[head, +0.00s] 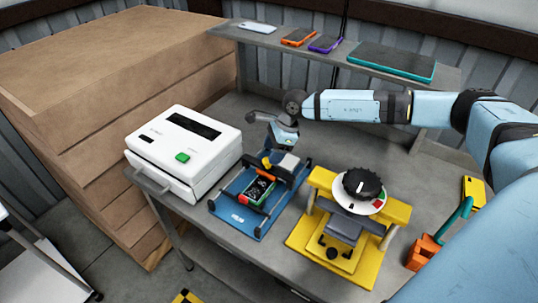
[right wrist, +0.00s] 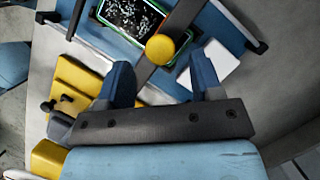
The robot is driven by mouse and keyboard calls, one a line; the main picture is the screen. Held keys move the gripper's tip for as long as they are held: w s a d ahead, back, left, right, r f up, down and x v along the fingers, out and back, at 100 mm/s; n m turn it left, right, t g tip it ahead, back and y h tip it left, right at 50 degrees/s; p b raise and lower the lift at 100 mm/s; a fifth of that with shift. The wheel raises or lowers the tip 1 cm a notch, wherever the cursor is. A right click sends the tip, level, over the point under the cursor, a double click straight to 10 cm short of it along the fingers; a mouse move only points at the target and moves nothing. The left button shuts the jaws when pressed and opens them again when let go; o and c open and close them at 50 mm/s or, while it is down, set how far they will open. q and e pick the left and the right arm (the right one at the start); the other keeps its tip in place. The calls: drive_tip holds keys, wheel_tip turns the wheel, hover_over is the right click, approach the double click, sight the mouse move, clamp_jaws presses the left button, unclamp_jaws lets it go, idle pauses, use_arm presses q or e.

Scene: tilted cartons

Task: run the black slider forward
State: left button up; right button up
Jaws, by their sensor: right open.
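A blue fixture (head: 236,212) lies on the grey bench and holds a green-edged circuit board (head: 258,190). A dark bar, which looks like the black slider (head: 279,182), crosses over it with a yellow knob (head: 267,163). In the right wrist view the dark bar (right wrist: 180,20) runs slanting and the yellow knob (right wrist: 160,48) sits just beyond my fingertips. My right gripper (head: 283,143) is above the far end of the fixture. In its wrist view the gripper (right wrist: 162,75) is open, with nothing clearly held between its blue fingers. My left gripper is out of view.
A white machine (head: 190,150) with a green button stands left of the fixture. A yellow fixture (head: 318,240) with a black dial (head: 362,184) stands right. A rear shelf (head: 300,48) holds phones and a teal tablet. An orange tool (head: 424,250) lies at the right.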

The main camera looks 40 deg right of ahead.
drive_tip(key=shift+x, duration=1.15)
drive_tip(key=shift+a+f, duration=0.15)
drive_tip(key=shift+f, duration=0.35)
clamp_jaws()
drive_tip(key=s+a, duration=0.1)
drive_tip(key=a, duration=0.2)
drive_tip(key=s+a, duration=0.1)
drive_tip(key=a, duration=0.1)
drive_tip(key=s+a, duration=0.1)
drive_tip(key=a, duration=0.2)
drive_tip(key=shift+s+a, duration=0.2)
drive_tip(key=shift+a, duration=0.1)
unclamp_jaws()
